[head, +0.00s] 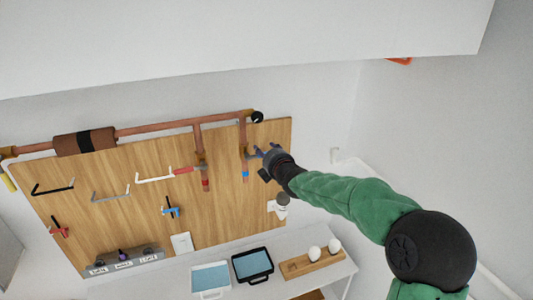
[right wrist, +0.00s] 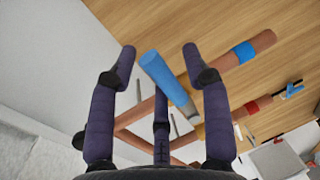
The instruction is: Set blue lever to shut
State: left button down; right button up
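The blue lever (right wrist: 165,78) shows in the right wrist view as a thick blue handle on a metal arm, slanting from the pipe toward the camera. My right gripper (right wrist: 158,57) is open, with one dark purple finger on each side of the handle and a third finger below. Clear gaps show between the side fingers and the handle. In the head view my right gripper (head: 264,155) is at the right part of the wooden board, by the copper pipe with a blue band (head: 245,174). There the lever is hard to tell from the fingers. My left gripper is not in view.
A red lever (head: 183,170) sits on the neighbouring pipe, left of the gripper. The wooden board (head: 110,205) also carries hooks and a brown pipe wrap (head: 84,142). Below, a white table (head: 330,270) holds two tablets and a wooden stand with white knobs.

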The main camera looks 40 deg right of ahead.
jog(key=shift+s, duration=0.1)
jog(key=v, duration=1.2)
dwell(0.5)
